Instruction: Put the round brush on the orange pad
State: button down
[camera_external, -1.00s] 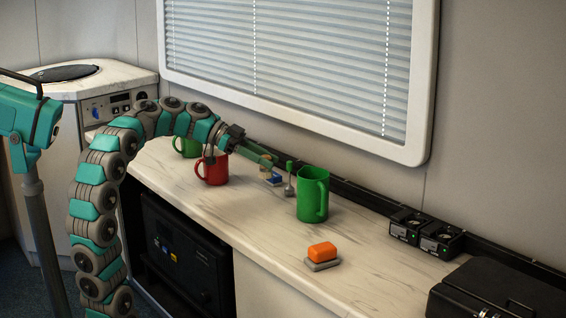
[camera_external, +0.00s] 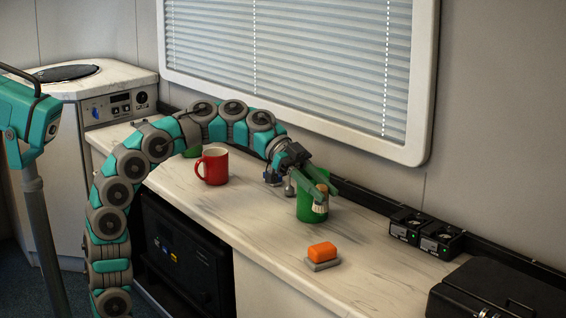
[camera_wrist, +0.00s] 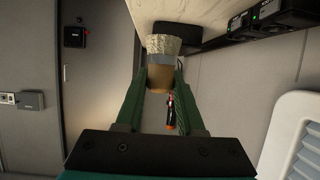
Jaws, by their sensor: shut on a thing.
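The round brush has a brown handle (camera_wrist: 158,82), a grey band and pale bristles (camera_wrist: 163,44). My gripper (camera_wrist: 163,76) is shut on its handle in the wrist view, with the bristles pointing away from me. In the external view my gripper (camera_external: 322,197) is in front of the large green mug, and the brush's bristles (camera_external: 320,209) point down, above the worktop. The orange pad (camera_external: 322,249) is a small orange block on a grey base, at the front of the worktop, below and apart from the brush.
The green mug (camera_external: 306,213) is partly hidden behind my gripper. A red mug (camera_external: 214,168) stands to the left, with another green mug (camera_external: 192,150) behind my arm. Black devices (camera_external: 424,231) and a black case (camera_external: 490,292) lie right. Worktop around the orange pad is clear.

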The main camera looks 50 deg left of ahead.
jog(key=shift+s+d, duration=0.25)
jog(key=shift+d, duration=0.25)
jog(key=shift+s+d, duration=0.25)
jog(key=shift+d, duration=0.2)
send_over(323, 247)
jog(key=shift+a+f+b, duration=0.1)
jog(key=shift+f+b, duration=0.2)
jog(key=shift+f, duration=3.6)
jog(key=shift+f+b, duration=0.2)
jog(key=shift+b, duration=0.1)
jog(key=c, duration=0.5)
grip_release()
jog(key=shift+r, duration=0.1)
jog(key=shift+r+p, duration=0.2)
jog(key=shift+p, duration=0.2)
jog(key=v, duration=1.2)
jog(key=shift+w+a+f, duration=0.1)
jog(key=shift+w+f, duration=0.1)
